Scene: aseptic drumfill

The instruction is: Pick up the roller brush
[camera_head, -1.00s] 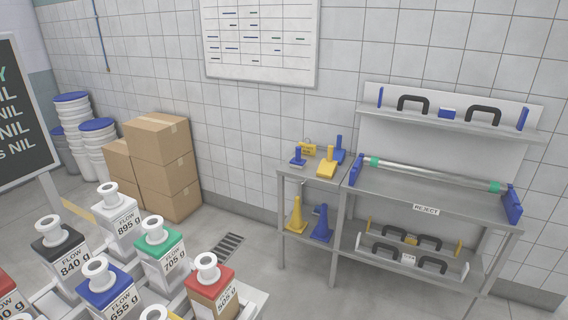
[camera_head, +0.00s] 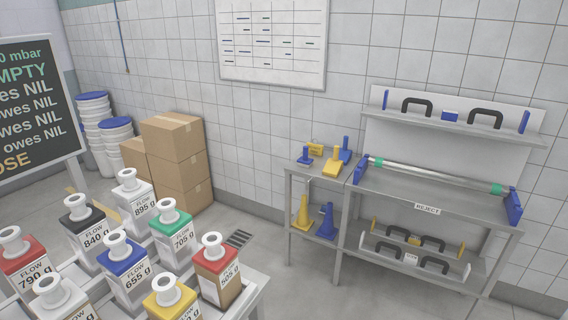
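I cannot pick out for certain which thing is the roller brush. A long pale tube with green ends (camera_head: 428,175) lies across blue end holders on the steel bench (camera_head: 415,195). On the small side table (camera_head: 312,174) to its left stand a small blue tool (camera_head: 305,157), a yellow tool with an upright handle (camera_head: 334,163) and a taller blue tool (camera_head: 346,150). A yellow cone-shaped thing (camera_head: 303,214) and a blue one (camera_head: 326,222) stand on the shelf below. My gripper is not in view.
Labelled containers with coloured tops (camera_head: 122,262) fill the front left. Stacked cartons (camera_head: 176,167) and white buckets (camera_head: 117,140) stand behind. A dark text board (camera_head: 38,110) is at the left. Black handles (camera_head: 416,106) sit on the bench's upper shelf. Grey floor shows between containers and bench.

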